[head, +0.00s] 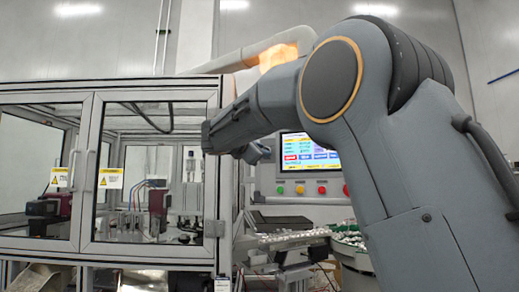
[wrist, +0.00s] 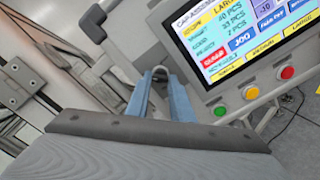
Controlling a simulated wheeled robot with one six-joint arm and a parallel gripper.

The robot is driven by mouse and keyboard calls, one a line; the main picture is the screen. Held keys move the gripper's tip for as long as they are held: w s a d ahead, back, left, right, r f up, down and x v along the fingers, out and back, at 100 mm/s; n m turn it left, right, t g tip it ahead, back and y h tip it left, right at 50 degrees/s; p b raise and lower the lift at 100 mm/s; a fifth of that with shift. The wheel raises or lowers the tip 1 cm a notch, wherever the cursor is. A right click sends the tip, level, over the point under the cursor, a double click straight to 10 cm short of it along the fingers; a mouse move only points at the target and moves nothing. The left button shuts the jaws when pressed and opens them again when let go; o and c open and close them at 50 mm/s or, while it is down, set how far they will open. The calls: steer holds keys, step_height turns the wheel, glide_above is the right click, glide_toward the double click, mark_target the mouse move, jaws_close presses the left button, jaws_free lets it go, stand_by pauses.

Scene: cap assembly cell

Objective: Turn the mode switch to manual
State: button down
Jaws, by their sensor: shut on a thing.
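The control panel carries a lit screen (head: 308,152), which also shows in the wrist view (wrist: 235,35). Below it sit a green button (head: 280,190), a yellow button (head: 300,189) and a red button (head: 322,190). In the wrist view, the green (wrist: 219,111), yellow (wrist: 250,93) and red (wrist: 287,72) ones lie right of my gripper. I cannot tell if this part is the mode switch; no switch is clearly readable. In the head view my arm hides part of the gripper (head: 258,153).
A glass-walled machine enclosure (head: 150,96) with closed doors and handles stands left. Another red button (head: 346,190) is at the panel's right. A bowl of small parts (head: 352,243) and a track of small parts (head: 290,238) lie below. A cable crosses the floor (wrist: 290,120).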

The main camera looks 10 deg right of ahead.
stand_by(0.5)
steer(key=c, duration=1.6)
jaws_free()
steer(key=shift+o, duration=0.2)
steer(key=b+v, duration=0.2)
steer(key=v, duration=0.5)
steer(key=shift+s+a+b, duration=0.3)
steer(key=shift+b, duration=0.05)
steer(key=shift+a, duration=0.1)
